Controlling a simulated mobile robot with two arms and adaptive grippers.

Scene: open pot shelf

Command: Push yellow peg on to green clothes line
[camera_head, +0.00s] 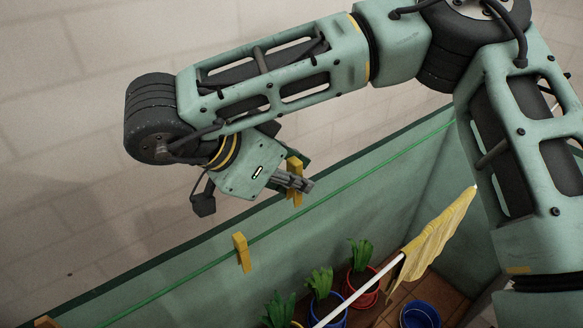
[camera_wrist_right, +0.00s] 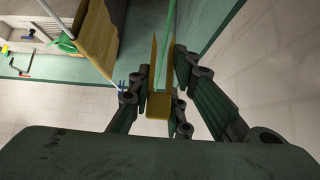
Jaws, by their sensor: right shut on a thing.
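My right gripper (camera_head: 304,184) is shut on a yellow peg (camera_head: 294,170), held above the wall's top edge near the green clothes line (camera_head: 345,187). In the right wrist view the gripper (camera_wrist_right: 163,98) has its fingers on both sides of the yellow peg (camera_wrist_right: 159,106). There the green line (camera_wrist_right: 169,35) appears between the peg's two prongs; how deep it sits in the slot I cannot tell. Another yellow peg (camera_head: 242,252) sits upright on the line, left of the gripper. A further yellow peg (camera_head: 45,322) is cut off at the bottom left. My left gripper is not in view.
A green wall (camera_head: 400,165) stands behind the line. A yellow cloth (camera_head: 437,238) hangs on a white pole (camera_head: 358,292). Below are potted plants, including a red pot (camera_head: 362,292), and an empty blue pot (camera_head: 420,315). Open room lies left of the gripper.

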